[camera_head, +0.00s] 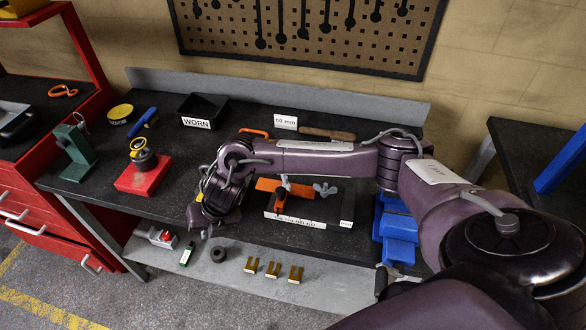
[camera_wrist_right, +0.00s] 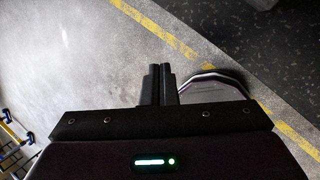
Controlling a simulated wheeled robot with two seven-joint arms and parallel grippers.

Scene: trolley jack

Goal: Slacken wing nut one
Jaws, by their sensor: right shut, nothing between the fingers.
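My right gripper (camera_head: 207,231) hangs near the front edge of the workbench, left of the orange fixture, pointing down. In the right wrist view its two dark fingers (camera_wrist_right: 161,84) are together with nothing between them. An orange bracket (camera_head: 269,185) sits on the bench with a white scale strip (camera_head: 294,220) in front of it. A grey winged part, seemingly a wing nut (camera_head: 325,189), is at its right end, clear of my gripper. I cannot read which number it bears. Part of the fixture's left side is hidden by my arm. My left gripper is not in view.
A red block with a yellow-topped part (camera_head: 143,178), a green stand (camera_head: 75,152) and a black "WORN" tray (camera_head: 203,109) stand on the left. A blue object (camera_head: 398,230) is at the right. Brass pieces (camera_head: 273,269) lie on the lower shelf. Floor shows in the wrist view.

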